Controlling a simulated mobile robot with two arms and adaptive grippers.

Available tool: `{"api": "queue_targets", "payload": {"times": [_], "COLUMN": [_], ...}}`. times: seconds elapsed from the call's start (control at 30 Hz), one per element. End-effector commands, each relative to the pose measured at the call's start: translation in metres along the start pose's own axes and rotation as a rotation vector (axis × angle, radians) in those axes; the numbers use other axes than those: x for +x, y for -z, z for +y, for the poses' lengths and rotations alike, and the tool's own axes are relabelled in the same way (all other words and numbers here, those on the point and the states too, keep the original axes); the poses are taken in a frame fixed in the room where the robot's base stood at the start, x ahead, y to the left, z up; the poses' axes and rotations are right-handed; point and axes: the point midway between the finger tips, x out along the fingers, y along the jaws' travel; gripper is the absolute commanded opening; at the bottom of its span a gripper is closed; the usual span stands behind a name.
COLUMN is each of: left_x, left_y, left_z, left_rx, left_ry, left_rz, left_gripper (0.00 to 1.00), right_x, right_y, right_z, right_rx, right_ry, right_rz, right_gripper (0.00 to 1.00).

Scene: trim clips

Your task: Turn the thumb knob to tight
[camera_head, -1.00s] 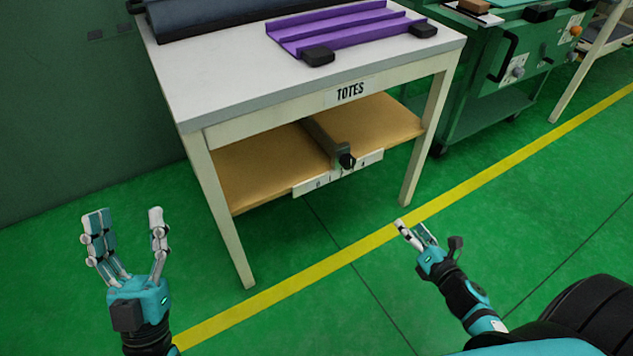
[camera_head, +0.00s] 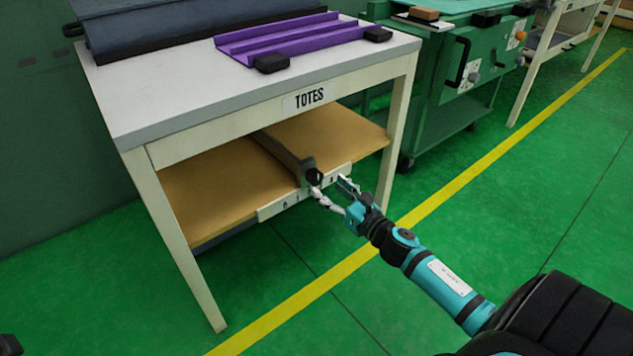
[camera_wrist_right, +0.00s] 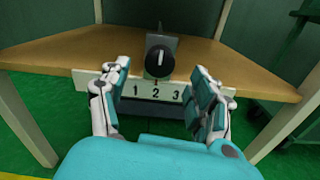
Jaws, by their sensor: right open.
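A round black knob (camera_head: 314,176) sits on the front end of a dark grey divider (camera_head: 287,155) on the shelf under the table. In the right wrist view the knob (camera_wrist_right: 160,62) faces me with a pale, nearly upright line on its face. A white strip (camera_head: 272,209) with numbers runs along the shelf's front edge; 1, 2 and 3 read clearly in the wrist view. No "tight" mark is readable. My right gripper (camera_head: 331,189) is open and empty in front of the knob, which appears between its fingers in the wrist view.
The table (camera_head: 150,95) marked TOTES has legs on both sides of the shelf. A purple tray (camera_head: 290,42) lies on top. A green cabinet (camera_head: 440,100) with smaller knobs stands to the right. The floor in front is clear.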

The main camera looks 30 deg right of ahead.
Motion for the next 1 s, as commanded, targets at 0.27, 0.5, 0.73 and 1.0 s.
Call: {"api": "queue_targets", "payload": {"times": [0.27,0.5,0.73,1.0], "left_x": [0.002,0.008,0.008,0.008], "left_y": [-0.003,-0.002,-0.002,-0.001], "left_z": [0.001,0.001,0.001,0.001], "left_rx": [0.004,0.006,0.006,0.006], "left_ry": [-0.012,-0.019,-0.019,-0.018], "left_rz": [0.027,0.045,0.043,0.046], "left_gripper": [0.63,0.63,0.63,0.63], "right_x": [0.047,0.059,0.059,0.059], "right_y": [0.001,0.0,0.0,0.0], "right_z": [-0.001,-0.001,0.0,0.0], "right_rx": [0.0,0.001,0.001,0.001], "right_ry": [0.0,0.001,0.0,0.0], "right_rz": [-0.002,0.0,0.0,0.0], "right_gripper": [0.63,0.63,0.63,0.28]}}
